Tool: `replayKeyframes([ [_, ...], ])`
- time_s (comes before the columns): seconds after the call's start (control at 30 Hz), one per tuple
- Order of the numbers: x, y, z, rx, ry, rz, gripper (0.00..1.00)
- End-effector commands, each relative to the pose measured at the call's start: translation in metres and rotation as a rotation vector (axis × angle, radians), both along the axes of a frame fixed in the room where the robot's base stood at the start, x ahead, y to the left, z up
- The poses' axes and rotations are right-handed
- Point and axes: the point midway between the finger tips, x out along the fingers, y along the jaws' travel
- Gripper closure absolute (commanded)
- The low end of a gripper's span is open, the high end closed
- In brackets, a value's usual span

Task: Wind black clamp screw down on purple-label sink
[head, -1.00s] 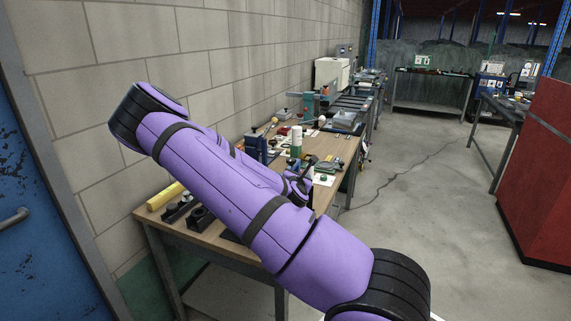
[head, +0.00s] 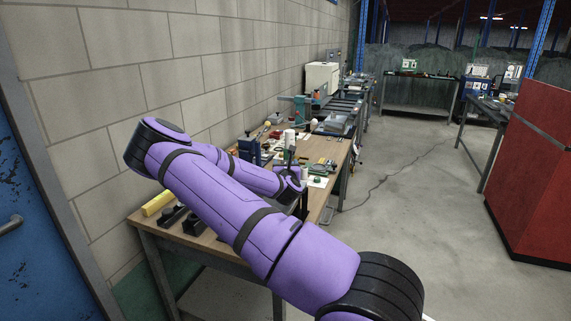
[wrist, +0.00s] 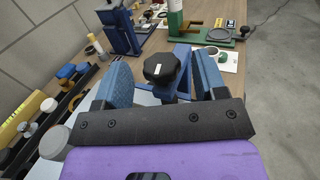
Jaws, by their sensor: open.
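A black faceted clamp knob (wrist: 162,68) with a small white mark stands in the wrist view, on a blue clamp frame (wrist: 181,54). My gripper (wrist: 163,74) is open, with one blue finger on each side of the knob. Gaps show between the knob and both fingers, and nothing is gripped. The lower part of the screw and what lies under it are mostly hidden by the gripper. I cannot make out a purple label. In the head view my purple arm reaches over the workbench (head: 328,150) and hides the clamp.
Another blue fixture (wrist: 121,30) stands beyond the left finger. A white and green cylinder (wrist: 175,22) and a green fixture (wrist: 213,36) stand behind the knob. A yellow bar (head: 158,202) and black blocks lie near the wall. A red cabinet (head: 535,175) stands across the aisle.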

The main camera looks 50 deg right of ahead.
Motion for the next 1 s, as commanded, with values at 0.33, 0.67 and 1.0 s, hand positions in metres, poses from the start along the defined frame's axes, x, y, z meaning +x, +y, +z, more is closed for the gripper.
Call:
replayKeyframes([
  [0.33,0.017,-0.017,0.000,0.000,0.000,0.000,0.35],
  [0.67,0.017,-0.016,0.000,0.000,0.000,-0.001,0.60],
  [1.0,0.017,-0.016,0.000,0.001,0.001,-0.011,0.85],
])
